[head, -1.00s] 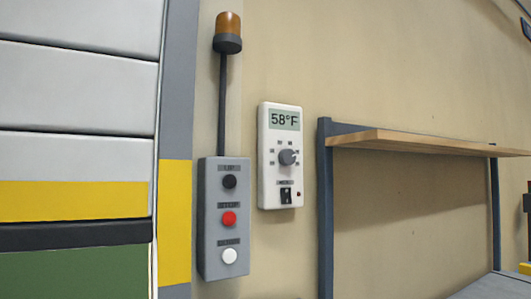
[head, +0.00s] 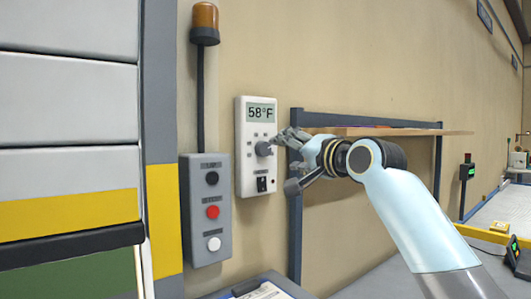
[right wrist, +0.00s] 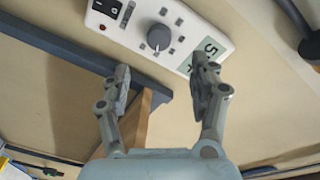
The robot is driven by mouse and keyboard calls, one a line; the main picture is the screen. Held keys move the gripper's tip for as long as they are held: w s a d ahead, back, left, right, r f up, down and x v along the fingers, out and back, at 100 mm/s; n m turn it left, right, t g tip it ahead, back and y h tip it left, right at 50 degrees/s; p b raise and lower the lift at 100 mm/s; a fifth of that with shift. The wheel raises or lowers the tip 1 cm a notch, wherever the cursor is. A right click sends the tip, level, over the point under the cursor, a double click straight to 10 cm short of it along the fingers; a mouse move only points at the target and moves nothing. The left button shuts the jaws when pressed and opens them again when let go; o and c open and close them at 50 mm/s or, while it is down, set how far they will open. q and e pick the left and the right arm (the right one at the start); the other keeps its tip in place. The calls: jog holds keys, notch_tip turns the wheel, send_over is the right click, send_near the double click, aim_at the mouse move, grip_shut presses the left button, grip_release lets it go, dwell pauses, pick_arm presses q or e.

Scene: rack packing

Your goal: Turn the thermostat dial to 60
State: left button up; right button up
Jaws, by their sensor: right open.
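The white thermostat (head: 243,180) hangs on the beige wall, with 58°F on its display (head: 261,112). Its grey round dial (head: 264,149) sits mid-panel with small marks around it. My right gripper (head: 286,163) is open and empty, just right of the dial and apart from it. In the right wrist view the dial (right wrist: 158,37) lies beyond and between the two open fingertips (right wrist: 160,68), which do not touch it. The thermostat body (right wrist: 138,20) appears tilted there. My left gripper is not in view.
A grey button box (head: 207,241) with black, red and white buttons is left of the thermostat, under an orange beacon (head: 205,17). A wooden shelf (head: 415,132) on a dark frame (head: 295,235) is close on the right, behind my right arm.

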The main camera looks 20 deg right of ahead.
aim_at(265, 150)
jog(key=p+x, duration=0.1)
jog(key=x, duration=0.9)
jog(key=shift+p, duration=0.4)
jog(key=shift+s, duration=0.1)
jog(key=shift+f, duration=0.1)
jog(key=c, duration=1.1)
